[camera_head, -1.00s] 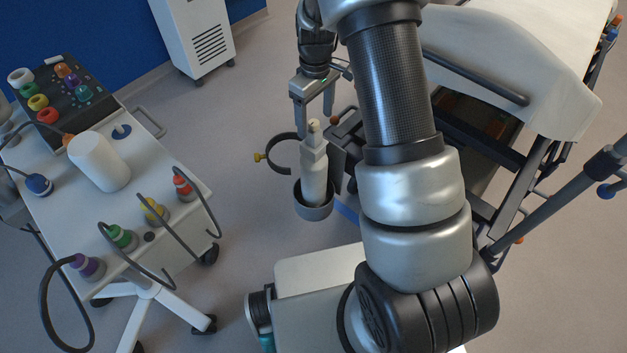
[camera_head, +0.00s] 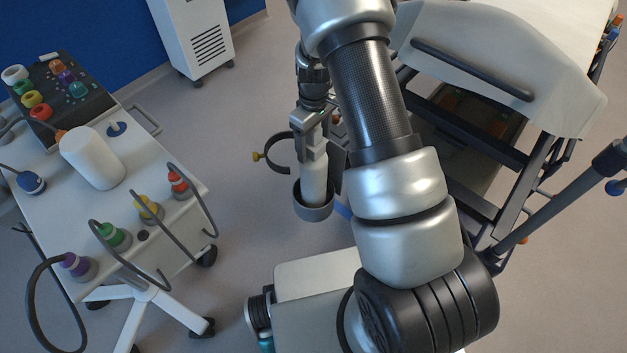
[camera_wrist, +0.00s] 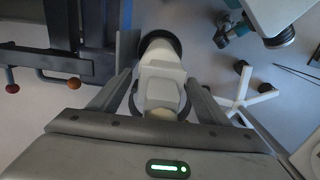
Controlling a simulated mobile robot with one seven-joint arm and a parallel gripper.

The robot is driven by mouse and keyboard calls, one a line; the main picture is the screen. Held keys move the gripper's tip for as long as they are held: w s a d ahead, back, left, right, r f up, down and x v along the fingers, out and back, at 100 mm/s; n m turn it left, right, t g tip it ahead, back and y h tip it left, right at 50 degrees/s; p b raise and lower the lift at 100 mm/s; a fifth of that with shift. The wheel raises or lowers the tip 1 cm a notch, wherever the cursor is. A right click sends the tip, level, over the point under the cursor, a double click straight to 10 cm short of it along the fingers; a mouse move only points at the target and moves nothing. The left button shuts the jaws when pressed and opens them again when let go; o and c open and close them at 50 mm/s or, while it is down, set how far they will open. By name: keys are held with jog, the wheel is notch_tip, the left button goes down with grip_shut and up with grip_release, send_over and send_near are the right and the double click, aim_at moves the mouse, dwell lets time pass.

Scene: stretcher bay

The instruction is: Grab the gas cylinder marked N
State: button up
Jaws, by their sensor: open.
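The gas cylinder (camera_head: 314,180) is pale grey-white and stands upright in a grey cup holder (camera_head: 313,209) beside the stretcher. In the wrist view the cylinder (camera_wrist: 161,72) lies between my two fingers, with its far end in the dark-rimmed cup. My gripper (camera_head: 312,148) is open around the cylinder's upper part, with a finger on each side. I cannot tell whether the fingers touch it. My gripper hides the cylinder's top in the head view. No letter N is readable on it.
An open dark ring clamp with a yellow knob (camera_head: 257,157) sits left of the cylinder. The stretcher (camera_head: 500,70) is close on the right. A white cart (camera_head: 140,235) with coloured connectors and hoses stands left. Floor between cart and holder is clear.

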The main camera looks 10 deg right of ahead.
grip_shut()
jog(key=shift+w+r, duration=0.1)
jog(key=shift+r, duration=0.05)
